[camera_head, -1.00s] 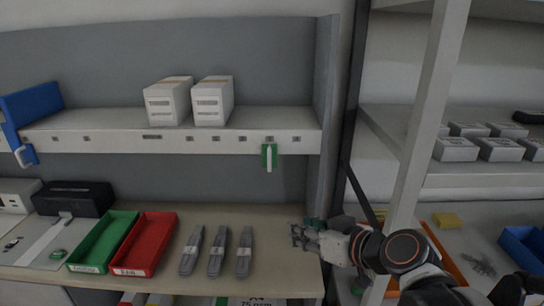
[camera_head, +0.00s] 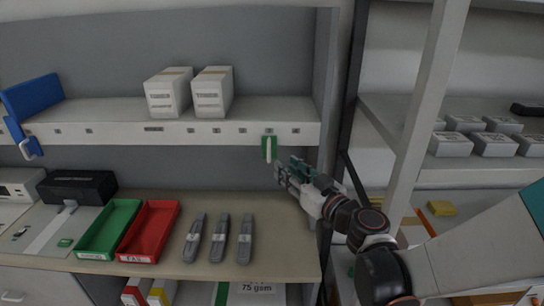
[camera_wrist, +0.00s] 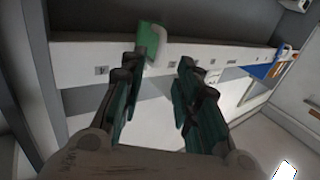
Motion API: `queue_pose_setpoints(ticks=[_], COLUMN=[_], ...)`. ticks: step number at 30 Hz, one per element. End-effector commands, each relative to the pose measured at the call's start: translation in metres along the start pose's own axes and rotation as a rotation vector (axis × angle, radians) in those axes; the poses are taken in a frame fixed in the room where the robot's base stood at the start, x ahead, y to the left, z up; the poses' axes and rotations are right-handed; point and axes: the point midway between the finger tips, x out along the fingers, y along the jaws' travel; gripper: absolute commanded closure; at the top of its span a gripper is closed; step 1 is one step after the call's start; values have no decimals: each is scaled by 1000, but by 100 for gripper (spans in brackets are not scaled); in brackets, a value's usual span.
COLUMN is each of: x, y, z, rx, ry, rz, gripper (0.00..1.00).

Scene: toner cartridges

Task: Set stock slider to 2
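The stock slider is a green tab with a white handle (camera_head: 268,150). It hangs from the front edge of the upper shelf (camera_head: 110,133), near its right end, below one of the small dark marks on the edge. My gripper (camera_head: 284,172) is just below and right of the slider, apart from it in the head view. In the wrist view my gripper (camera_wrist: 155,75) has its two dark green fingers spread with nothing between them. The slider (camera_wrist: 148,40) shows there beyond the left fingertip. The numbers on the marks are too small to read.
Two white toner boxes (camera_head: 168,94) (camera_head: 212,92) stand on the shelf. A blue piece (camera_head: 32,97) is at its left end. Green (camera_head: 92,250) and red (camera_head: 134,253) trays and three grey cartridges (camera_head: 218,238) lie on the bench. A white upright post (camera_head: 428,110) stands right.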

Motion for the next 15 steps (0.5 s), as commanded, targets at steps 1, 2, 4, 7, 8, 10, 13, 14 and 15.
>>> queue_pose_setpoints(ticks=[1, 2, 4, 7, 8, 10, 13, 14, 15], x=[12, 18, 31, 49, 54, 64, 74, 76, 78], y=[-1, -1, -1, -1, -1, -1, 0, 0, 0], z=[1, 1, 1, 1, 1, 1, 0, 0, 0], rx=[0, 0, 0, 0, 0, 0, 0, 0, 0], ry=[0, 0, 0, 0, 0, 0, 0, 0, 0], rz=[-4, -4, -4, -2, -2, -3, -1, -1, -1], gripper=[70, 70, 70, 70, 70, 70, 70, 70, 70])
